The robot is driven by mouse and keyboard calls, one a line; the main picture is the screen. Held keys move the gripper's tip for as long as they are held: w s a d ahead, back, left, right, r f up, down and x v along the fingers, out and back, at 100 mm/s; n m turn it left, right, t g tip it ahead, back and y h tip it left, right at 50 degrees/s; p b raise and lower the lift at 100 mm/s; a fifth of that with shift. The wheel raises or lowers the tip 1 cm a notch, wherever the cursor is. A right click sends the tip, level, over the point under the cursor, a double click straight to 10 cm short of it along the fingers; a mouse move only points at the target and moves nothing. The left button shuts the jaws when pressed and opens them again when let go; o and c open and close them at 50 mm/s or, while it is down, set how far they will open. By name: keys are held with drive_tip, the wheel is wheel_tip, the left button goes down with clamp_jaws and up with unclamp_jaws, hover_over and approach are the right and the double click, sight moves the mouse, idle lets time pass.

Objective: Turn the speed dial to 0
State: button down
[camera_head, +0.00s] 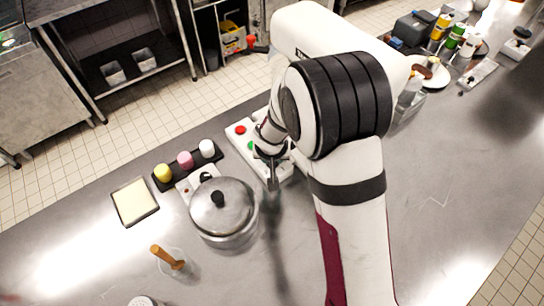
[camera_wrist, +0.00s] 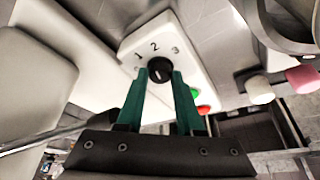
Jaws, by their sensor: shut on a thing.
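The speed dial (camera_wrist: 160,66) is a round black knob on a white control box (camera_wrist: 190,42).
The box has a red button (camera_head: 240,129) and a green button (camera_head: 251,146). A lidded steel pot (camera_head: 222,222) stands close to my gripper's left.

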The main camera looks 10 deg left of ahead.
drive_tip(key=shift+n+y, duration=0.4)
drive_tip(key=shift+n, duration=0.5)
drive_tip(key=c, duration=0.6)
unclamp_jaws()
drive_tip(key=shift+o, duration=0.2)
drive_tip(key=v, duration=1.5)
drive_tip(key=shift+r, duration=0.4)
drive_tip(key=shift+s, duration=0.1)
